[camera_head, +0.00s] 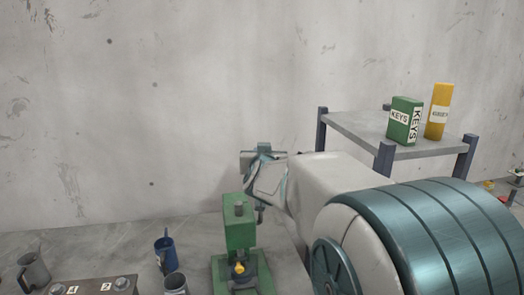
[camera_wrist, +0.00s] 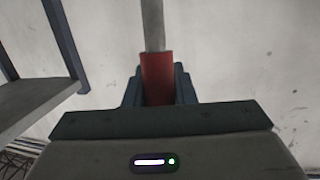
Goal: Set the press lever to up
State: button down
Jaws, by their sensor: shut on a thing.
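The press is a green block-shaped machine (camera_head: 239,222) on a green base, low in the middle of the head view, with a yellow knob at its front. My gripper (camera_wrist: 157,88) is in the lower middle of the wrist view, its jaws closed around a red grip. The red grip (camera_wrist: 157,72) is on a grey rod that runs up out of the top of the picture, and looks like the press lever (camera_wrist: 153,25). In the head view my wrist is just behind and right of the press top. The grip is hidden there.
A grey shelf with dark blue posts (camera_head: 350,130) stands at the right and holds a green KEYS box (camera_head: 404,121) and a yellow box (camera_head: 438,111).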

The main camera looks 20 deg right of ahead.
jog(key=shift+r, duration=0.2)
jog(key=c, duration=1.2)
grip_release()
jog(key=shift+w, duration=0.1)
jog(key=shift+f, duration=0.15)
jog(key=v, duration=1.3)
jog(key=shift+s, duration=0.3)
jog(key=shift+a, duration=0.15)
